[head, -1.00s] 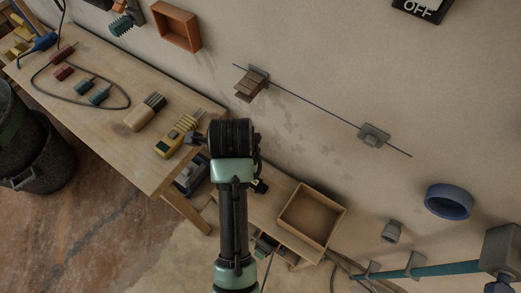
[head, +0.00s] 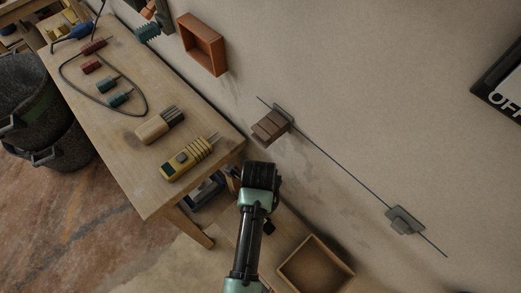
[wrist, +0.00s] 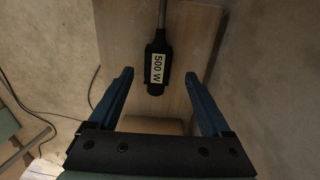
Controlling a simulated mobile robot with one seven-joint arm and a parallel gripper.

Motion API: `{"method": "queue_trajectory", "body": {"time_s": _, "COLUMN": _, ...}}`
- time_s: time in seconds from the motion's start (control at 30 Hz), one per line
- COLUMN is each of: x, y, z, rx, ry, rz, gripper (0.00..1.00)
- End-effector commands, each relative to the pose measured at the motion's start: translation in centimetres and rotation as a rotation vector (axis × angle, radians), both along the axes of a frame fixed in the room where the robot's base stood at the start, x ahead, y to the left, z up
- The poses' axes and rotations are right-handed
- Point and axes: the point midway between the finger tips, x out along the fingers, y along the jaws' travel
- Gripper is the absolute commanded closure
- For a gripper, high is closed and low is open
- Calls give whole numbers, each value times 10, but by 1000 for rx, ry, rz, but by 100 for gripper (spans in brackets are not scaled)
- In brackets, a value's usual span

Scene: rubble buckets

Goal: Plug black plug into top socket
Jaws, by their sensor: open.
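The black plug (wrist: 157,70) carries a white "500 W" label and a cable running up out of the wrist view. My gripper (wrist: 159,74) is open, with one blue finger on each side of the plug and a visible gap to both. In the picture the plug lies between the fingertips; its depth relative to them is unclear. In the head view my arm's dark end (head: 260,174) is at the near right corner of the workbench, and its fingers are mostly hidden. I cannot make out a top socket in either view.
The wooden workbench (head: 125,140) holds a yellow tool (head: 188,160), a brush-like block (head: 160,125) and small red and teal plugs. An orange box (head: 203,45), a brown fitting (head: 270,127) and a grey fitting (head: 404,220) are on the wall. An open wooden box (head: 315,268) sits lower right.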

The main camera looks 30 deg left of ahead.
Motion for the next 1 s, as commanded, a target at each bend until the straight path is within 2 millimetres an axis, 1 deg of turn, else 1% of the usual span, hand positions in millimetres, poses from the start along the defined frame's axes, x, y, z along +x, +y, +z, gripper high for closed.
{"method": "queue_trajectory", "body": {"time_s": 0.23, "x": -8, "y": -7, "z": -34, "rx": -1, "ry": 3, "rz": -1, "gripper": 18}}
{"method": "queue_trajectory", "body": {"time_s": 0.33, "x": -7, "y": -6, "z": -46, "rx": -1, "ry": 1, "rz": 0, "gripper": 18}}
{"method": "queue_trajectory", "body": {"time_s": 0.43, "x": -7, "y": -6, "z": -51, "rx": 0, "ry": 0, "rz": 1, "gripper": 18}}
{"method": "queue_trajectory", "body": {"time_s": 0.63, "x": -7, "y": -6, "z": -51, "rx": 1, "ry": -1, "rz": 1, "gripper": 18}}
{"method": "queue_trajectory", "body": {"time_s": 0.67, "x": -7, "y": -6, "z": -51, "rx": 1, "ry": -1, "rz": 1, "gripper": 19}}
{"method": "queue_trajectory", "body": {"time_s": 0.7, "x": -7, "y": -6, "z": -51, "rx": 1, "ry": -1, "rz": 1, "gripper": 26}}
{"method": "queue_trajectory", "body": {"time_s": 0.87, "x": -7, "y": -6, "z": -51, "rx": 1, "ry": -1, "rz": 0, "gripper": 55}}
{"method": "queue_trajectory", "body": {"time_s": 1.0, "x": -7, "y": -6, "z": -51, "rx": 1, "ry": -1, "rz": 0, "gripper": 80}}
